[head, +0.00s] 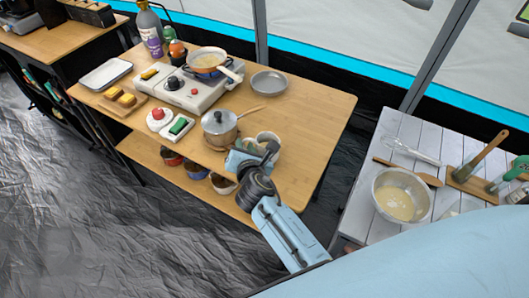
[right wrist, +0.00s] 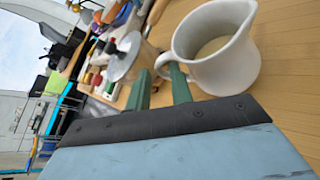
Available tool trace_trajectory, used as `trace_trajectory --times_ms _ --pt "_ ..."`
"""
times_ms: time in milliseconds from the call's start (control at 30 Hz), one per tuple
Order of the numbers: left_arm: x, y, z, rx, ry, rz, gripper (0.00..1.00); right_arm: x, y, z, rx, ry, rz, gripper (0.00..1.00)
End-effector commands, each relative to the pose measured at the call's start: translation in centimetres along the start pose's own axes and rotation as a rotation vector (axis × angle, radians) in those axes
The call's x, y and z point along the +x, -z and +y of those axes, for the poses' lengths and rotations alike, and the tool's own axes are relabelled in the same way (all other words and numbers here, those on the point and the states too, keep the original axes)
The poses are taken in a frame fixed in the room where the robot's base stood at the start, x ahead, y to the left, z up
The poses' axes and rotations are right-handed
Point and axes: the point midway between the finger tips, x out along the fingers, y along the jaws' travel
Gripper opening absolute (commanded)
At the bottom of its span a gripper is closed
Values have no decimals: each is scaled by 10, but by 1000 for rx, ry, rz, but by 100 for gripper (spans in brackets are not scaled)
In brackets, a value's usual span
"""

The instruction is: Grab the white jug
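The white jug (right wrist: 232,70) stands on the wooden table, with pale liquid inside and its handle turned toward my right gripper. In the head view the jug (head: 268,137) is partly hidden behind my right gripper (head: 252,149). In the right wrist view the gripper's two green fingers (right wrist: 160,88) are apart, with the jug's handle close at their tips. One finger overlaps the handle loop; I cannot tell whether it touches. My left gripper is not in view.
A lidded saucepan (head: 219,127) stands close left of the jug. A stove (head: 190,88) with a frying pan (head: 207,61) and a grey plate (head: 269,82) are farther back. The table's right side is clear. A side table holds a mixing bowl (head: 425,205).

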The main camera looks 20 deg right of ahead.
Motion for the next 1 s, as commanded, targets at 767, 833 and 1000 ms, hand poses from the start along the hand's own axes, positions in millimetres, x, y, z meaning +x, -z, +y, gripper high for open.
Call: trace_trajectory --times_ms 767,833,1000 --pt "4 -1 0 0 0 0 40 18 0 0 0 0 1 0" --pt "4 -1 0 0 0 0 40 18 -1 1 0 -3 -1 0" --pt "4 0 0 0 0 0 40 18 -1 1 1 -2 -1 0"
